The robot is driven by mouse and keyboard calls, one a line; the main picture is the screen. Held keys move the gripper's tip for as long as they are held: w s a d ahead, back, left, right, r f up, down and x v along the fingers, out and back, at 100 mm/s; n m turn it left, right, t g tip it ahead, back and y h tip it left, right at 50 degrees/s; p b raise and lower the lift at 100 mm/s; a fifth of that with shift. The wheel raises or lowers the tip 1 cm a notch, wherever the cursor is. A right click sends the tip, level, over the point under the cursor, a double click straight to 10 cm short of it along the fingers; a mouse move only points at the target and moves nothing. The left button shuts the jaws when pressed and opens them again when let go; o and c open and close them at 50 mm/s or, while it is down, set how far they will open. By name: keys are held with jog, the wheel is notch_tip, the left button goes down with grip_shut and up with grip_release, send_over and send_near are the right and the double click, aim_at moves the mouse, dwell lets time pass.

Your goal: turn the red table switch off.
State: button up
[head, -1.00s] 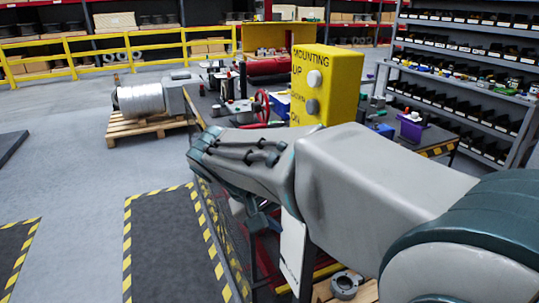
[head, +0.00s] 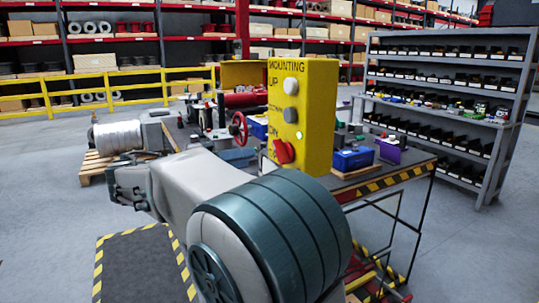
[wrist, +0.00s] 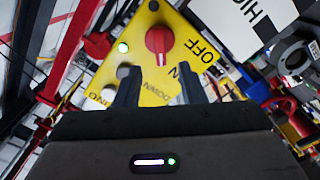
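The red switch (head: 284,152) is a round knob low on the yellow control box (head: 319,120) at the table's edge. In the wrist view the red knob (wrist: 160,40) sits on the yellow panel (wrist: 180,75). A green light (wrist: 123,47) glows beside the knob. In the head view my fingers cannot be made out.
A grey shelf (head: 450,100) stands at the right. A wire spool (head: 118,135) is at the left.

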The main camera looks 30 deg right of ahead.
aim_at(276, 153)
jog(key=d, duration=0.7)
jog(key=shift+w+d, duration=0.15)
jog(key=shift+d, duration=0.1)
grip_shut()
